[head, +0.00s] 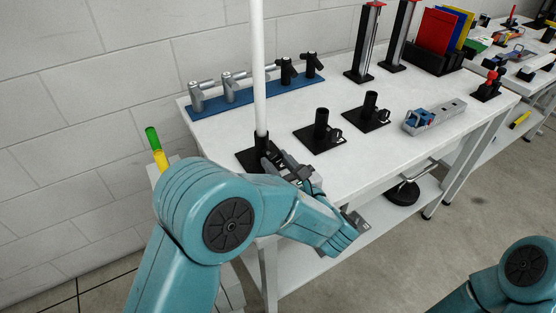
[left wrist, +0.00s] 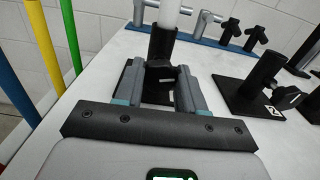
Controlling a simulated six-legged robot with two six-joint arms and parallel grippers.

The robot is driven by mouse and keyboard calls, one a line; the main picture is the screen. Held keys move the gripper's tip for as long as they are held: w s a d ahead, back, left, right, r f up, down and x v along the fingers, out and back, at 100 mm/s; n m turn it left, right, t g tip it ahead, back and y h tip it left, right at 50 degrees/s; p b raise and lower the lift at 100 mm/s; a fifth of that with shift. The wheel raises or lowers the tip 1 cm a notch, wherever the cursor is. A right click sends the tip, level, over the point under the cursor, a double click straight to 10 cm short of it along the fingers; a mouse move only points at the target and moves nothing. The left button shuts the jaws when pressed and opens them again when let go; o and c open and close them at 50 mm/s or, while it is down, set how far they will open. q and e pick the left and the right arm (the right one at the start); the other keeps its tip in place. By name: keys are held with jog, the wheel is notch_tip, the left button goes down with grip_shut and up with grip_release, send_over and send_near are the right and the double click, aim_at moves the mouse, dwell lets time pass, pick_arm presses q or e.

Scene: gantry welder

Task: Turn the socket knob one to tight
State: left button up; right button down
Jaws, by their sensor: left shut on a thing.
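A white pole (head: 259,70) stands upright in a black socket with a square base (head: 246,158) at the table's front left. The pole's lower end and the socket tube (left wrist: 161,45) also show in the left wrist view. My left gripper (head: 281,163) reaches this socket from the front. In the left wrist view its two grey fingers (left wrist: 160,80) lie on either side of the dark socket knob (left wrist: 159,67) and are shut on it. The knob's marking and tightness cannot be made out. My right arm shows at the lower right, its gripper out of frame.
Two empty black sockets (head: 321,130) (head: 371,110) stand to the right on the white table (head: 225,125). A blue strip (head: 255,96) with several clamps lies behind. A grey and blue block (head: 435,116) lies farther right. Coloured rods (left wrist: 42,45) stand left in the wrist view.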

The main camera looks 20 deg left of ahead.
pick_arm(q)
jog(key=m+p, duration=0.2)
jog(key=m, duration=0.1)
jog(key=shift+r+p, duration=0.2)
jog(key=shift+p, duration=0.2)
jog(key=shift+w+f+m+p, duration=0.1)
jog(key=shift+m+p, duration=0.95)
jog(key=shift+m, duration=0.35)
jog(key=o, duration=1.1)
jog(key=shift+f, duration=0.1)
jog(key=shift+c, duration=0.2)
